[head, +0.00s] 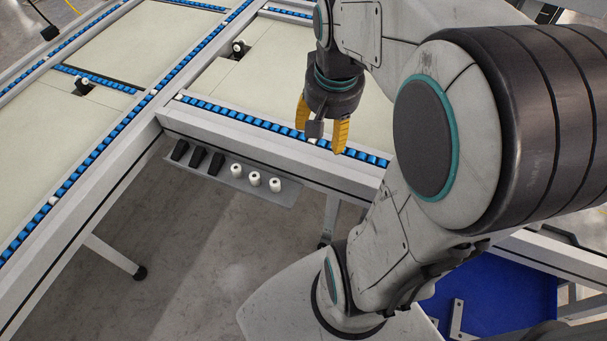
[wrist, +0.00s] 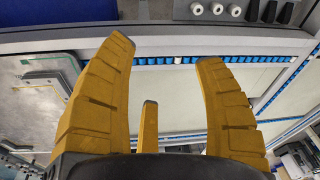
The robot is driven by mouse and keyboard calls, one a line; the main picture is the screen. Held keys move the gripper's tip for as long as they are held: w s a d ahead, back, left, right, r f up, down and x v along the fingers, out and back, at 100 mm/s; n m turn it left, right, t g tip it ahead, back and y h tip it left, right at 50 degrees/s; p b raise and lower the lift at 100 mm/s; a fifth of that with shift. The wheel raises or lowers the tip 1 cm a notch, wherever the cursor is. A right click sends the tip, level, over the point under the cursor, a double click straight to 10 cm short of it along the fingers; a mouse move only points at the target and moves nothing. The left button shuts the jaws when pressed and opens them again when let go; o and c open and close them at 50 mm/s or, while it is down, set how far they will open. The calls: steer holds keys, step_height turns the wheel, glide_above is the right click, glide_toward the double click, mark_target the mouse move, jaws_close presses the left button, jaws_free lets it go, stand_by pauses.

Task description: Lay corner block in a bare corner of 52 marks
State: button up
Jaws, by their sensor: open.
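My gripper (head: 321,124) has yellow fingers spread apart with nothing between them. It hangs over the blue roller rail of the pale-topped table (head: 228,80). In the wrist view my gripper (wrist: 165,52) also shows open and empty. Several small black blocks (head: 197,158) sit on a grey ledge (head: 232,179) to the left of and below my gripper; they look like the corner blocks. Black pieces with white tops stand at two table corners, one farther back (head: 238,50) and one at left (head: 84,86). I cannot make out any numbered marks.
Three white cylinders (head: 254,178) stand on the ledge beside the black blocks. Rails with blue rollers (head: 66,185) edge the tables. A blue bin (head: 500,298) with grey brackets lies low at right. Open floor (head: 190,240) shows below the ledge.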

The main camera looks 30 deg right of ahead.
steer(key=s+a+f+n, duration=0.1)
steer(key=s+a+n, duration=0.6)
steer(key=a, duration=0.2)
steer(key=shift+n+t+y, duration=0.3)
steer(key=shift+t+y, duration=0.1)
steer(key=shift+s, duration=0.1)
